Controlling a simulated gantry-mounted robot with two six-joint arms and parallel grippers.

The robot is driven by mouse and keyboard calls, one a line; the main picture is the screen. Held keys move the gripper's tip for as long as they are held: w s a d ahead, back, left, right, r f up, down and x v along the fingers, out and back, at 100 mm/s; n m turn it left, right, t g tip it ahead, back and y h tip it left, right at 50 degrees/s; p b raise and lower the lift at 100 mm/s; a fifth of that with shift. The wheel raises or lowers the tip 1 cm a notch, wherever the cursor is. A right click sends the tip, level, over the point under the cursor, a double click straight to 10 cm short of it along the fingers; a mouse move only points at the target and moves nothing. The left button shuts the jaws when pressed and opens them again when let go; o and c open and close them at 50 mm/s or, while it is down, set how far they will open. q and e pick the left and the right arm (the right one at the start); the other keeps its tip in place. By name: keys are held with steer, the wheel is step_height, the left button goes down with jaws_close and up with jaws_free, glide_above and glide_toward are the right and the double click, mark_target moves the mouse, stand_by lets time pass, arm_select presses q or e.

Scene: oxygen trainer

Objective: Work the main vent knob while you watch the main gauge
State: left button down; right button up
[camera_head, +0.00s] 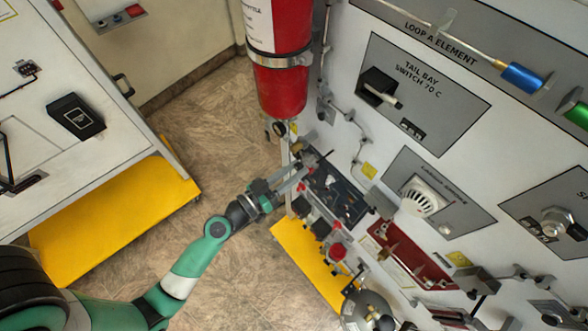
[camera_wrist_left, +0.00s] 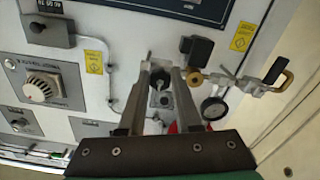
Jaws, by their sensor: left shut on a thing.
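In the head view my left gripper (camera_head: 304,170) reaches in from the lower left to the small fittings on the lower part of the wall panel. In the left wrist view its two fingers (camera_wrist_left: 162,72) are shut on a small dark knob (camera_wrist_left: 160,78), which I take to be the main vent knob. The fingers partly hide it, and its turn cannot be read. A round gauge (camera_wrist_left: 213,107), likely the main gauge, sits right of the fingers. It also shows below the red cylinder in the head view (camera_head: 277,128). Its needle is too small to read. My right gripper is out of view.
A red cylinder (camera_head: 282,85) hangs just above the gripper. Brass-ended pipe fittings (camera_wrist_left: 240,82) stand out right of the fingers. A white round dial (camera_wrist_left: 41,88) is at the left. A cabinet with a yellow base (camera_head: 110,215) stands at left; the floor between is clear.

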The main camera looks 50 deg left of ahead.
arm_select(q)
steer(key=shift+n, duration=0.3)
steer(key=n, duration=0.4)
steer(key=shift+r+n, duration=0.1)
steer(key=shift+n, duration=2.8)
steer(key=c, duration=0.6)
jaws_free()
steer(key=shift+s, duration=0.1)
